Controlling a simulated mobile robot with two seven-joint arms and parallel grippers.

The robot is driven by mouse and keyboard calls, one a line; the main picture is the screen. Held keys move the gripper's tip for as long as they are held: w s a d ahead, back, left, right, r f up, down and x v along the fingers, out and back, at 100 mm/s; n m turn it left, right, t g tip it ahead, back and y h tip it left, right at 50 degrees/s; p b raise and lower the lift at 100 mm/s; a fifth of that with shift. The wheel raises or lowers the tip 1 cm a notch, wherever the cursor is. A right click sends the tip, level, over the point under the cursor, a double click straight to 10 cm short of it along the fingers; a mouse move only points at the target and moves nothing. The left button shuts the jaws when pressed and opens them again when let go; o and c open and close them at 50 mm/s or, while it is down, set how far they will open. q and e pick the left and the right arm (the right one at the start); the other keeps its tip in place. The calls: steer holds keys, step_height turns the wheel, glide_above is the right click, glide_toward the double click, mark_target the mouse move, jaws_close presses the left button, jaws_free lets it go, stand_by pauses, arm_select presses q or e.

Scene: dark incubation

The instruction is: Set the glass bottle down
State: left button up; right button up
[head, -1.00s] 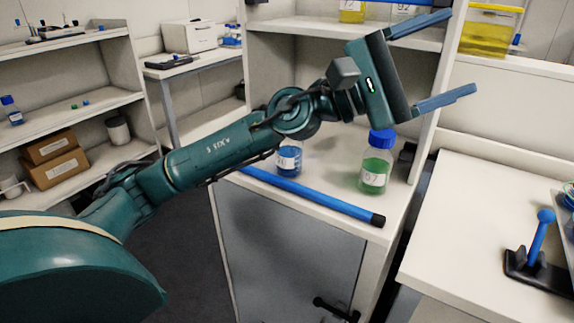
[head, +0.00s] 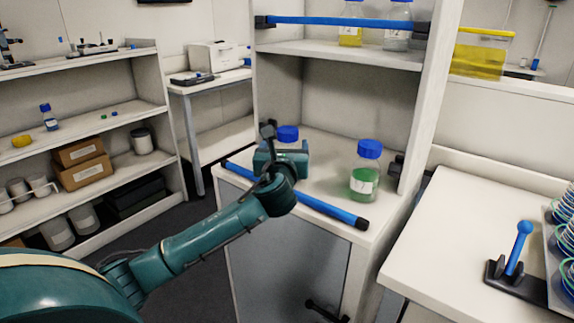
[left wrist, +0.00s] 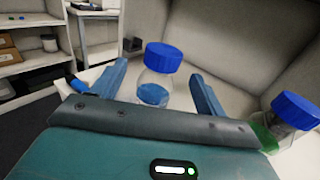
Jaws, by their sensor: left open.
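A glass bottle with a blue cap (head: 287,133) and blue liquid stands on the cabinet's lower shelf; my gripper mostly hides it in the head view. In the left wrist view the bottle (left wrist: 154,85) stands upright between the two blue fingers. My left gripper (left wrist: 160,72) is open, with a finger on either side of the bottle and visible gaps. A second glass bottle (head: 365,172), with green liquid and a blue cap, stands to the right on the same shelf. It also shows at the right of the left wrist view (left wrist: 290,118). My right gripper is not in view.
A blue rail (head: 300,198) runs along the shelf's front edge. The upper shelf (head: 330,53) holds a yellow bottle (head: 351,25) and a clear one (head: 397,28). A white bench (head: 480,220) with a blue-handled tool (head: 518,248) is at right. Shelf room is free between the bottles.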

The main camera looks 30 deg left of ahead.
mark_target(288, 133)
arm_select(q)
steer(key=x, duration=0.8)
steer(key=shift+w+d+f, duration=0.1)
steer(key=shift+w+d, duration=0.05)
steer(key=shift+c, duration=0.2)
jaws_close()
stand_by(0.4)
